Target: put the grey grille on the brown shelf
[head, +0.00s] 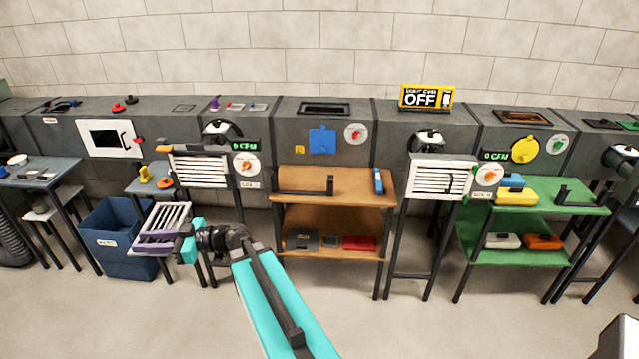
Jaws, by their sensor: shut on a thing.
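The grey grille (167,220), a slatted panel with a purple lower edge, is held tilted in the air at the left. My gripper (187,240), with teal fingers, is shut on its right side and hides part of that side. The brown shelf (352,185) stands to the right of the gripper, apart from the grille. It has an upper board and a lower board (330,219). A black bracket lies on its upper left, and a blue item (378,181) is at its upper right.
The lower brown board holds a dark grey box (303,240) and a red box (359,243). A blue bin (118,238) stands left of the grille. White grilles (200,170) are on stands either side of the shelf. A green shelf (545,190) is further right. The upper brown board's middle is clear.

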